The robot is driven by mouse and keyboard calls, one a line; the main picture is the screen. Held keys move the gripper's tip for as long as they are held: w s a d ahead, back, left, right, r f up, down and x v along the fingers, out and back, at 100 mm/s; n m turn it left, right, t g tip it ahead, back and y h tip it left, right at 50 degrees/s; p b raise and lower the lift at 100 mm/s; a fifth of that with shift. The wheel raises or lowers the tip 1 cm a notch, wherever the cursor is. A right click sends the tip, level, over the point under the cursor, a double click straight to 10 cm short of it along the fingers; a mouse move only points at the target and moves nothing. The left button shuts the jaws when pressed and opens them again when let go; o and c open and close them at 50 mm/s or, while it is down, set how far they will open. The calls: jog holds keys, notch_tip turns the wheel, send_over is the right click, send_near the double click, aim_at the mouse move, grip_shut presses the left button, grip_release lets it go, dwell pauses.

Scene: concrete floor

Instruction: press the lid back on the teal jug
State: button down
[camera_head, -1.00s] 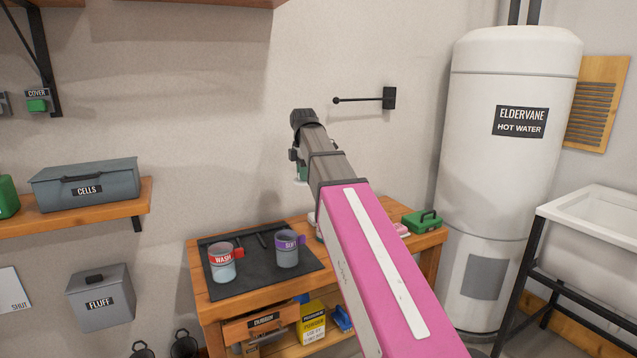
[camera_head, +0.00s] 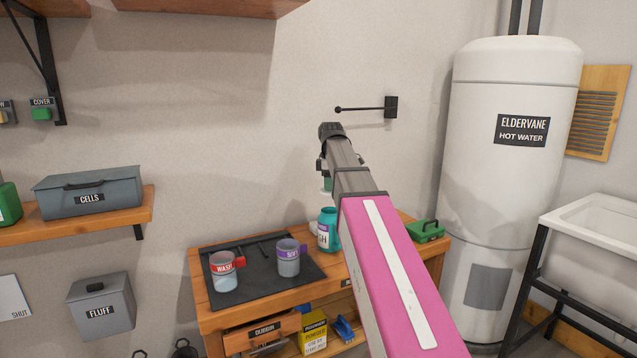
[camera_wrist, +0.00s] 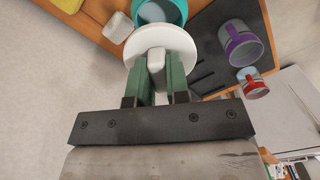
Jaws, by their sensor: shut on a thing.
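The teal jug (camera_head: 328,238) stands upright on the wooden workbench, partly behind my arm. In the wrist view its open mouth (camera_wrist: 160,12) shows at the top edge. My gripper (camera_wrist: 158,66) is shut on the white block-shaped knob of the round white lid (camera_wrist: 183,42). In the wrist view the lid overlaps the near side of the jug's mouth and leaves part of the mouth uncovered. In the head view my green fingers (camera_head: 327,183) show above the jug, mostly hidden by my wrist. The lid cannot be made out there.
A dark mat (camera_head: 245,289) holds a red-banded WASH mug (camera_head: 223,278) and a purple-banded mug (camera_head: 288,262), left of the jug. A small white object (camera_wrist: 117,27) sits beside the jug. A green box (camera_head: 426,231) stands at the bench's right end.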

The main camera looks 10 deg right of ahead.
aim_at(330, 210)
jog(key=shift+d+f, duration=0.1)
jog(key=shift+f, duration=3.1)
jog(key=shift+f, duration=0.15)
jog(key=c, duration=0.5)
grip_release()
jog(key=shift+c, duration=0.2)
jog(key=shift+r, duration=3.5)
